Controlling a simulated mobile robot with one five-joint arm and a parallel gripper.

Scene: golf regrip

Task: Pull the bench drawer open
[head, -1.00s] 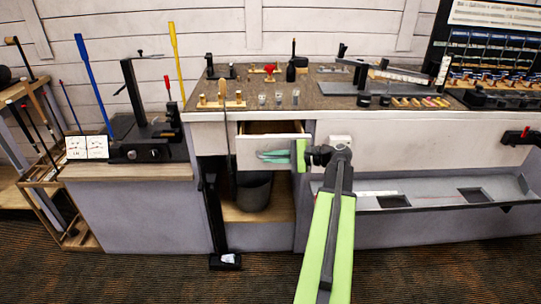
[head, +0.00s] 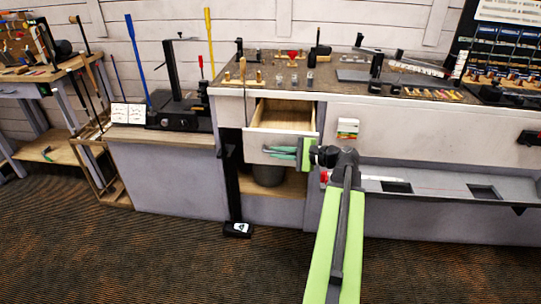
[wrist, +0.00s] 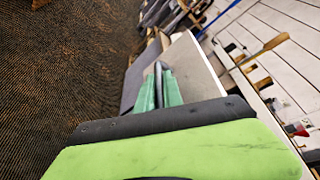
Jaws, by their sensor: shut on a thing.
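The bench drawer (head: 270,138) is pulled out from the bench (head: 420,125), and its bare wooden inside shows from above. My gripper (head: 283,154) is at the drawer's front panel, its green fingers level with the lower part of that panel. In the wrist view the gripper (wrist: 163,88) is shut on a dark, narrow handle (wrist: 158,78), beside the pale drawer front (wrist: 190,65). The fingers hide much of the handle.
A dark bin (head: 269,176) stands in the open space below the drawer. A black stand (head: 232,185) rises at its left. A long grey trough (head: 430,190) runs along the bench at right. Carpeted floor (head: 150,255) in front is clear.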

